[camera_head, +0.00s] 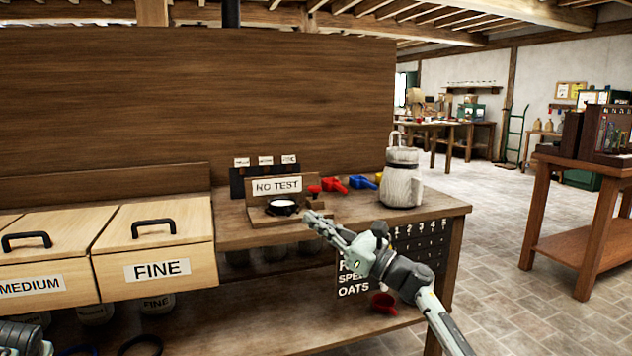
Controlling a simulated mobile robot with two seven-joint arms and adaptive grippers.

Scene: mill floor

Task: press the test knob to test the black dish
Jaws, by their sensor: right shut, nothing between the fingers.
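The black dish (282,208) sits on the wooden test stand (258,222) on the bench, with something white in it. The stand's sign reads "NO TEST" (277,186). A small red knob (314,190) shows at the right end of the stand, close to the red scoop. My right gripper (312,217) is shut and empty, in front of the stand's right side, lower in the picture than the knob and apart from it. A grey part of my left arm (22,338) shows at the bottom left corner; its fingers cannot be made out.
A red scoop (335,184), a blue scoop (362,182) and a pale jug (401,180) stand on the bench right of the stand. Wooden bins marked MEDIUM (45,262) and FINE (155,245) are at left. A red cup (383,303) lies on the lower shelf.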

